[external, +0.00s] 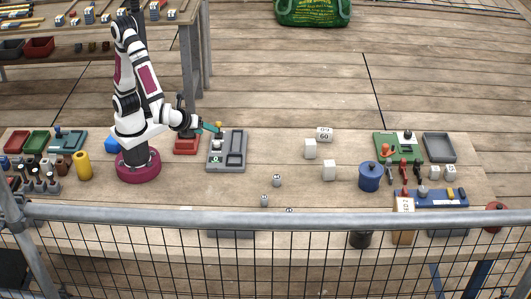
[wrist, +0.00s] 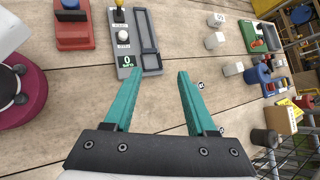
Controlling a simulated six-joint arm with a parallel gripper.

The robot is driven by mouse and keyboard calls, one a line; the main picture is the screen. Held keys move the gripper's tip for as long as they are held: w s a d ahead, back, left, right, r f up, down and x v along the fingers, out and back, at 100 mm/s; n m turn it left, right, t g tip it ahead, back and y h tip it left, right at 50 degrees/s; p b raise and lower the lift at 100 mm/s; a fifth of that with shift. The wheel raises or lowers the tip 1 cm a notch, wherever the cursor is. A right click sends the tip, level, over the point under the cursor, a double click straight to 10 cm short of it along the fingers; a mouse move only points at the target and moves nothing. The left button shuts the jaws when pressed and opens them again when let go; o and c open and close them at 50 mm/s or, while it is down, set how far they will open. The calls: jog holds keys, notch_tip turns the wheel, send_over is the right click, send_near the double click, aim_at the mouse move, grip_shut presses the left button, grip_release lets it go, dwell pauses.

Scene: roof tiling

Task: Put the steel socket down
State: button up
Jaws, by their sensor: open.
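Small grey metal pieces that look like sockets, one (external: 277,181) and another (external: 264,200), stand on the wooden table near its front middle. I cannot tell for sure which one is the steel socket. In the wrist view two of them show small to the right of my jaws, one higher (wrist: 201,85) and one lower (wrist: 221,130). In the external view my gripper (external: 213,127) is over the table by the grey tray, apart from the small metal pieces.
A grey tray (external: 239,163) with slots and a display is close to my gripper. A red block device (external: 187,147) is left of it. White blocks (external: 329,170) and a blue pot (external: 369,178) stand to the right. A rail (external: 330,221) crosses the front.

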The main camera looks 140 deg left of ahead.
jog(key=s+d+r+n+t+h, duration=0.1)
jog(key=s+d+n+h, duration=0.4)
jog(key=s+d, duration=0.5)
jog(key=shift+s+d+r+t+h, duration=0.2)
jog(key=shift+s+r+t+h, duration=0.15)
jog(key=shift+s+h, duration=0.7)
jog(key=shift+w, duration=0.25)
jog(key=shift+o, duration=0.7)
jog(key=shift+n, duration=0.3)
